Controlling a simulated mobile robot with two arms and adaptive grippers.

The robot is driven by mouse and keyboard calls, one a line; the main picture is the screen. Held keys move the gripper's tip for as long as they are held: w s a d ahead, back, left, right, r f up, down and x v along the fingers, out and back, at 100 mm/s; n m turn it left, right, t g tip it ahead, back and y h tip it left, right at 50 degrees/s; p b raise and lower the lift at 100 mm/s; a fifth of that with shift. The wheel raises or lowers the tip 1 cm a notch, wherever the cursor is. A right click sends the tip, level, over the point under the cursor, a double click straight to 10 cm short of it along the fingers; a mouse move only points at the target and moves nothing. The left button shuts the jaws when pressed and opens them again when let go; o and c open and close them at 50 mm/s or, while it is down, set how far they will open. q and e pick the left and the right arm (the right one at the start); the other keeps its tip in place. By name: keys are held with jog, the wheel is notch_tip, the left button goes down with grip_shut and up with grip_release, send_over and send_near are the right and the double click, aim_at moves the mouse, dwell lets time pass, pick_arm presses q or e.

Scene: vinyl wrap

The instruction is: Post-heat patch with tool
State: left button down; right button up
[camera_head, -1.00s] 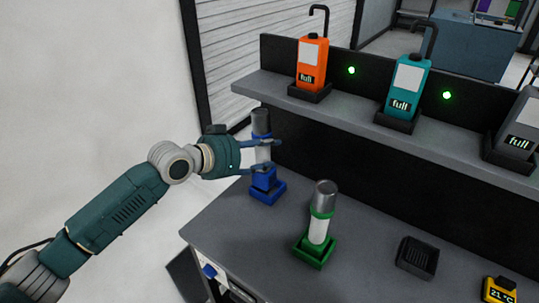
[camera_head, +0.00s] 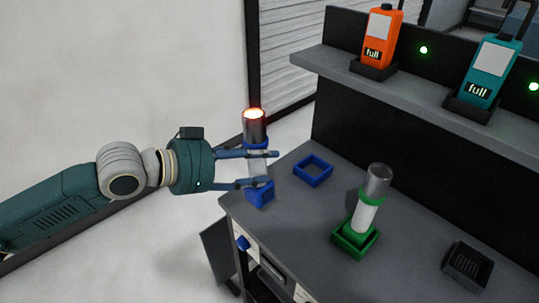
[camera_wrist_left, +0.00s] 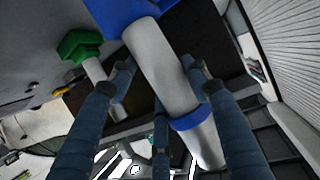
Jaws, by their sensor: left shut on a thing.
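The blue-banded heat tool (camera_head: 254,128) is upright in my left gripper (camera_head: 262,169), its metal top glowing orange-red. The gripper is shut around its pale middle, and its blue base hangs clear of the holder beside the table's left edge. In the left wrist view the tool's pale body (camera_wrist_left: 165,75) lies between the fingers (camera_wrist_left: 163,78). The empty square blue holder (camera_head: 313,170) is on the table just right of the tool. A green-banded tool (camera_head: 370,200) stands in a green holder (camera_head: 355,240). My right gripper is not in view, nor is a patch visible.
The dark table (camera_head: 300,215) has a shelf (camera_head: 420,98) behind it with an orange bottle (camera_head: 382,38) and a teal bottle (camera_head: 490,72), both labelled "full". A black tray (camera_head: 467,267) sits at the right. A large white surface (camera_head: 110,80) fills the left.

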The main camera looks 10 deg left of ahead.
pick_arm(q)
jog(key=s+a+p, duration=0.7)
jog(key=s, duration=0.2)
jog(key=shift+s+r+p, duration=0.15)
jog(key=shift+s+p, duration=0.15)
dwell(0.3)
jog(key=shift+d, duration=0.15)
